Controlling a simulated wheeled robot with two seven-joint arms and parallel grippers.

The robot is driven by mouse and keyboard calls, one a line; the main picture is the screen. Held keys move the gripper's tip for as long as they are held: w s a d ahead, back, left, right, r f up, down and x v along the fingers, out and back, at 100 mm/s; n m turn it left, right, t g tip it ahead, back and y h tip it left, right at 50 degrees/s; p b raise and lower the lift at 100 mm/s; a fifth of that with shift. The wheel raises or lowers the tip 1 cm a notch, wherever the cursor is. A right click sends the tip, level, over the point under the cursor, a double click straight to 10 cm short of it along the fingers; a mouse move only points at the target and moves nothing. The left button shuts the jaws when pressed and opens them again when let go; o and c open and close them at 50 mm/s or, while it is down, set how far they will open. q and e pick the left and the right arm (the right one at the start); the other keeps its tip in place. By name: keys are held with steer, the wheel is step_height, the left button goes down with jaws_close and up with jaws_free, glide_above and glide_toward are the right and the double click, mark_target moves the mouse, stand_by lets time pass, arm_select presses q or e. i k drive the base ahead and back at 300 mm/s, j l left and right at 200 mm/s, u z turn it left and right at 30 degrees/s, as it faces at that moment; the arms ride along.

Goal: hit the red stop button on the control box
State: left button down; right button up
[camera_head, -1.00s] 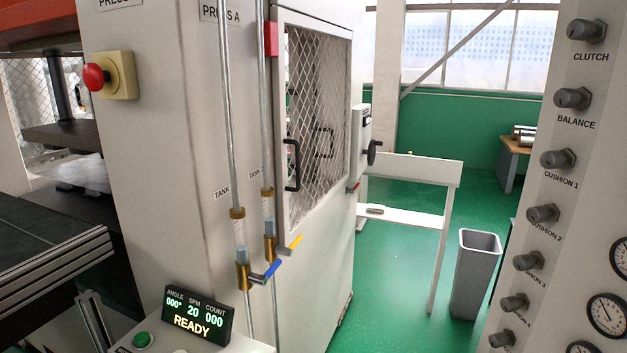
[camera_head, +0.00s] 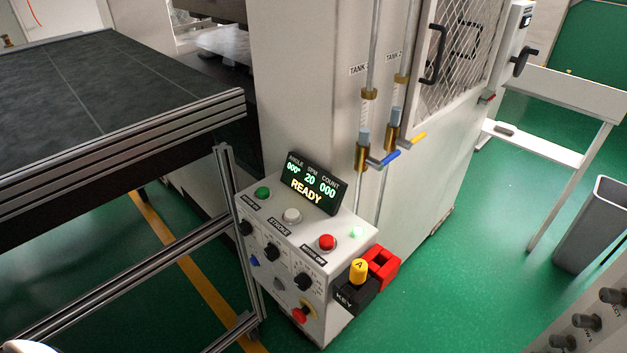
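The white control box (camera_head: 352,248) stands in the lower middle of the head view, in front of the press column. A red button (camera_head: 327,241) sits on its sloping top, right of a white button (camera_head: 291,215) and a green button (camera_head: 262,193). A second red button (camera_head: 300,314), with yellow around it, is low on the front face. The label by the top red button is too small to read surely. A display (camera_head: 313,184) behind the buttons reads READY. Neither gripper is in view.
A dark conveyor bed with an aluminium rail (camera_head: 120,145) lies left of the box. A yellow key knob (camera_head: 358,271) and a red bracket (camera_head: 381,266) are at the box's right side. Pipes with blue and yellow valve handles rise behind. A grey bin (camera_head: 598,225) stands at right.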

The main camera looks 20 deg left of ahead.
mark_target(299, 315)
steer(key=j+u, duration=0.1)
steer(key=u, duration=0.65)
steer(key=k+j, duration=0.05)
